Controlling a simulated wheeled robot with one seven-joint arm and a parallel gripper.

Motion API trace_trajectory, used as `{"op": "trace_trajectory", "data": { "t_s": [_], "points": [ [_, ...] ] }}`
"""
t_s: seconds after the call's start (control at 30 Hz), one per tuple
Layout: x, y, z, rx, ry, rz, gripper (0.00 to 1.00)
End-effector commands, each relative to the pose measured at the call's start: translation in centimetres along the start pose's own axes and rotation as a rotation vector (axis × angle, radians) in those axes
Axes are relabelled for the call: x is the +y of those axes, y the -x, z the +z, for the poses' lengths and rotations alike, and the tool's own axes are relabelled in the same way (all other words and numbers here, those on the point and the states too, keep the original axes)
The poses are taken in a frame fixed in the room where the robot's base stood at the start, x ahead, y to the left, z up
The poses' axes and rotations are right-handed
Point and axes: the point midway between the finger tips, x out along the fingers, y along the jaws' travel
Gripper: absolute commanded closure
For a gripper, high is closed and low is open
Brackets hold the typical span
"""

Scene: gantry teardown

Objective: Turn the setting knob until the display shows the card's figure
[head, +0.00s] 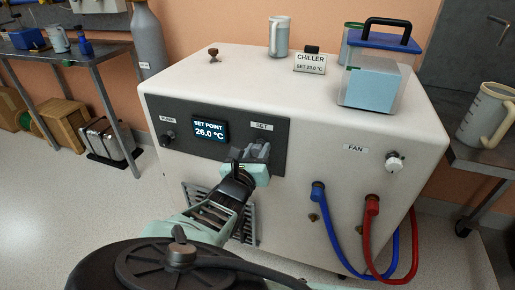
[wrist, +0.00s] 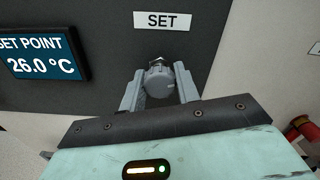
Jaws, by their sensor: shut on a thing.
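The set knob (wrist: 160,82) is a small grey knob under the SET label, on the dark panel of the white chiller (head: 300,170). My gripper (wrist: 160,90) is shut on it, one finger on each side. In the head view my gripper (head: 257,158) hides most of the knob. The display (head: 210,131) to the left of the knob reads SET POINT 26.0 °C; it also shows in the wrist view (wrist: 42,57). The card (head: 309,61) on top of the chiller reads CHILLER, SET, and a figure that looks like 23.0 °C, in small print.
A pump knob (head: 169,136) is left of the display and a fan knob (head: 394,161) is at the right. A blue hose (head: 332,230) and a red hose (head: 372,235) hang from the lower right front. A blue-lidded container (head: 372,80) and a mug (head: 279,38) stand on top.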

Motion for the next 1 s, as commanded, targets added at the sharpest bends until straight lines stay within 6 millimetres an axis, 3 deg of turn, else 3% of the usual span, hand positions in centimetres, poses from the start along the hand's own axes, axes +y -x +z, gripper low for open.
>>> {"op": "trace_trajectory", "data": {
  "t_s": [0.47, 1.0],
  "points": [
    [-0.08, -0.01, 0.1, -0.001, -0.065, -0.001, 0.91],
    [-0.07, 0.02, 0.19, -0.001, -0.488, 0.0, 0.91]
  ]
}}
